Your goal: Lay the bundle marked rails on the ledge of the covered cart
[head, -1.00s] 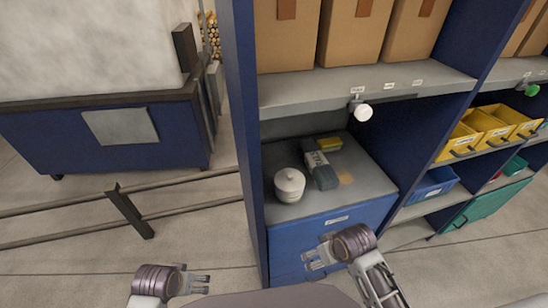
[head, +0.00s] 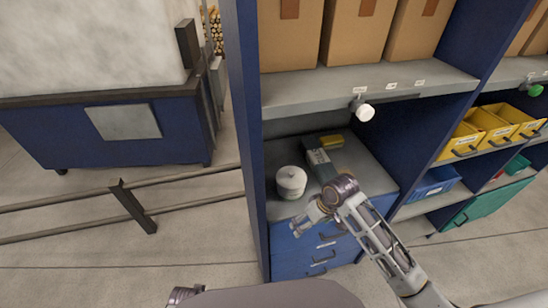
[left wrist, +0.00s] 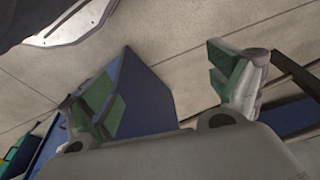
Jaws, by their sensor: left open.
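The covered cart (head: 30,135) is blue, with a pale cover and a dark rim along its top edge, at the left of the head view. A grey-teal bundle (head: 326,172) with a white label lies on the grey worktop of the shelving unit, behind my right gripper; its lettering is too small to read. My right gripper (head: 307,217) is at the worktop's front edge, just below a white jar, with its fingers apart and empty. My left gripper is mostly cut off at the bottom of the head view. In the left wrist view my left gripper (left wrist: 165,95) is open and empty.
The white lidded jar (head: 291,182) stands left of the bundle, and a yellow block (head: 331,141) lies behind it. A blue upright (head: 244,130) separates the worktop from the cart. Low dark rails (head: 75,202) run across the floor before the cart.

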